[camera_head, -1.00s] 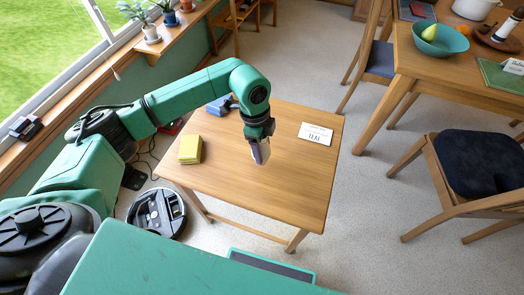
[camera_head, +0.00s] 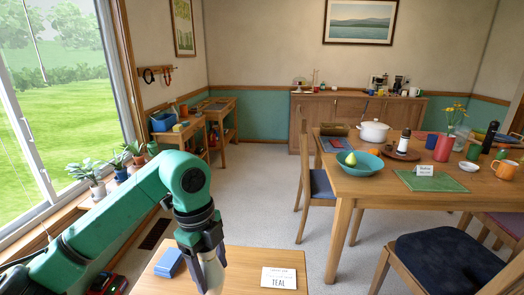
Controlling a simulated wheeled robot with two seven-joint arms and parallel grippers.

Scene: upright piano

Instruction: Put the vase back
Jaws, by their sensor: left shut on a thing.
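My left gripper (camera_head: 208,265) is above the small wooden table in the bottom middle of the head view. It is shut on a pale, smooth thing (camera_head: 213,275), partly hidden by the fingers and cut by the picture's lower edge. I cannot tell for sure whether this is the vase. Yellow flowers (camera_head: 455,109) stand among the items at the back of the dining table, and what holds them is too small to make out well. My right gripper is not in view.
The small table (camera_head: 238,262) bears a blue block (camera_head: 168,262) and a white card reading TEAL (camera_head: 284,278). The dining table (camera_head: 375,187) at right holds a teal bowl (camera_head: 362,164), a white pot (camera_head: 373,132) and a green mat (camera_head: 432,181). A sideboard (camera_head: 340,108) stands at the back. Open floor (camera_head: 255,190) lies between.

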